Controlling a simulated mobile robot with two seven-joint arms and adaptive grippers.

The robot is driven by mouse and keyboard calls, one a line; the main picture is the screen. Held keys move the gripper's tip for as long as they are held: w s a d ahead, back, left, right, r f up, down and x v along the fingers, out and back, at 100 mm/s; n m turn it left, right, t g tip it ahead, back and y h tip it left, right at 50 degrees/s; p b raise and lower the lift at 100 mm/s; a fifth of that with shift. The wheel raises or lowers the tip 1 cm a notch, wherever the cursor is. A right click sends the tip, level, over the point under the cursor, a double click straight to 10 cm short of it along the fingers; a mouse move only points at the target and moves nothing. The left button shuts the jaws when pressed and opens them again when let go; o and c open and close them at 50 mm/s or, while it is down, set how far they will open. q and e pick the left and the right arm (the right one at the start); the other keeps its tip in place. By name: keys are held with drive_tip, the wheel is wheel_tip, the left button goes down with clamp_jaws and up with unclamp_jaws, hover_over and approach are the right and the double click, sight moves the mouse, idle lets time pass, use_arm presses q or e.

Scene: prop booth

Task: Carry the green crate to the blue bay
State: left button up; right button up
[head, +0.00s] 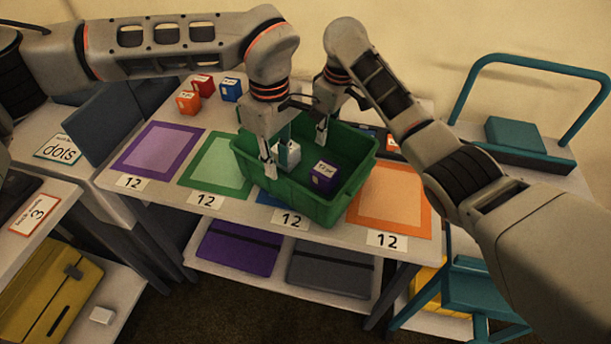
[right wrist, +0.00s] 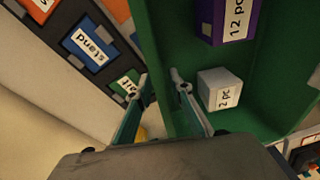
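The green crate (head: 297,191) stands upright over the blue bay (head: 267,198), hiding nearly all of it; a blue strip shows at its left. It holds a white cube (head: 287,155) and a purple block (head: 323,178). My left gripper (head: 277,160) is at the crate's near wall, fingers apart on either side of the rim. My right gripper (head: 322,130) is at the far wall. In the right wrist view, its fingers (right wrist: 160,100) stand apart with the crate's wall (right wrist: 160,60) between them. Whether the crate's bottom touches the table is hard to see.
The purple bay (head: 158,149), green bay (head: 217,163) and orange bay (head: 388,200) lie bare in front. Small red and blue blocks (head: 231,89) stand at the back left. A teal cart (head: 515,134) is at right, a yellow case (head: 50,305) at lower left.

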drive_tip(key=shift+r, duration=0.15)
use_arm(q)
wheel_tip(320, 180, up, 4)
drive_tip(key=shift+r, duration=0.25)
use_arm(e)
wheel_tip(320, 180, up, 12)
drive_tip(key=s+d, duration=0.1)
drive_tip(key=shift+f, duration=0.2)
idle(0.4)
